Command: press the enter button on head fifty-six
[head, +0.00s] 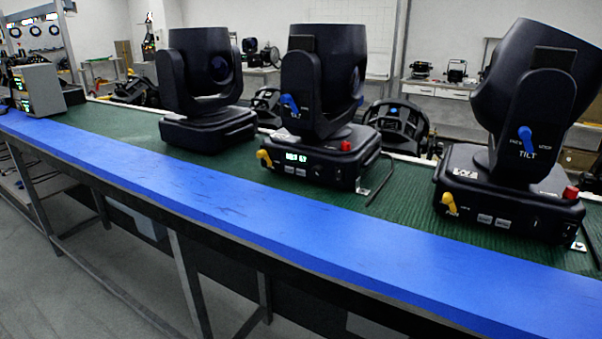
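Three black moving-head lights stand on the bench. The middle head (317,90) has a lit display (297,157), with digits too small to read surely, a yellow lever (264,157), a blue lever (290,104) and a red knob (346,146). The right head (523,110) has a blue lever marked TILT (526,138), a yellow lever (450,203), a red knob (571,192) and small pale buttons (485,218). The left head (200,85) shows no lit display. I cannot tell which is fifty-six or which button is enter. Neither gripper is in view.
The bench has a green mat (140,123) and a blue front strip (240,208), which is clear. A grey box with lit displays (37,89) stands at the far left. Other lamps (402,122) stand behind the heads. Open floor (60,270) lies in front.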

